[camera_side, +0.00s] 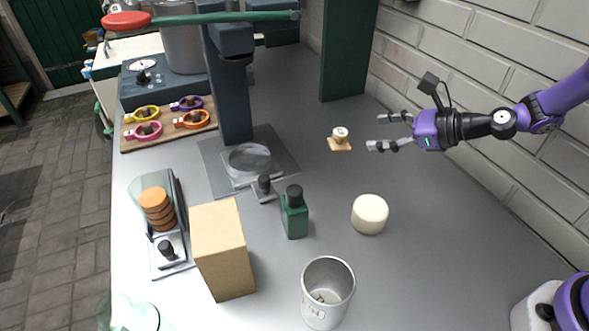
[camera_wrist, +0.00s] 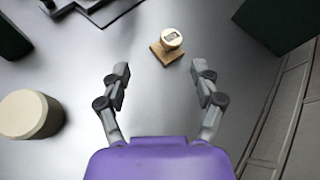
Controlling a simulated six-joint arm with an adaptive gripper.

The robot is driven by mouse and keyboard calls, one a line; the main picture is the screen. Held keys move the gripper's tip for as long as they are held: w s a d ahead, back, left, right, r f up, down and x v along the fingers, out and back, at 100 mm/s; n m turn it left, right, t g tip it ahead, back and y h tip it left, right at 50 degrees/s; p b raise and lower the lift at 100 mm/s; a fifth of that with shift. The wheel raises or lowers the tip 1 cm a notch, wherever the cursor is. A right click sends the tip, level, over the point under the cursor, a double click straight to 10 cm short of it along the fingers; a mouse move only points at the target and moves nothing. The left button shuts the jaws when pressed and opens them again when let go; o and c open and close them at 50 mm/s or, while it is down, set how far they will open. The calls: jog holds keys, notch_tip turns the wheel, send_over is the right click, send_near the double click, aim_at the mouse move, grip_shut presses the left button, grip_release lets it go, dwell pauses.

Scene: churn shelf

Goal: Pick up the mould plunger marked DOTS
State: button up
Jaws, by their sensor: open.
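A small wooden plunger (camera_side: 340,139) with a square tan base and a pale round knob stands upright on the grey worktop (camera_side: 420,235). In the wrist view the plunger (camera_wrist: 170,41) lies ahead of my fingers, a little right of the middle, with a dark mark on its knob that is too small to read. My gripper (camera_side: 377,132) is open and empty, to the right of the plunger in the side view and apart from it. The wrist view shows both fingers (camera_wrist: 160,80) spread, with bare worktop between them.
A cream round block (camera_side: 369,214), a green bottle (camera_side: 294,213), a metal cup (camera_side: 327,292) and a cardboard box (camera_side: 221,248) stand nearer the camera. A dark press column (camera_side: 231,95) stands left. A green post (camera_side: 347,50) and the brick wall (camera_side: 480,70) bound the back right.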

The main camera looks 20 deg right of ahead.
aim_at(346, 134)
jog(key=m, duration=0.1)
jog(key=w+f+m, duration=0.1)
jog(key=shift+d+f+m+t, duration=0.1)
jog(key=shift+d+m+t, duration=0.3)
jog(key=x, duration=1)
jog(key=shift+d+f, duration=0.15)
jog(key=shift+f, duration=0.05)
jog(key=c, duration=1.2)
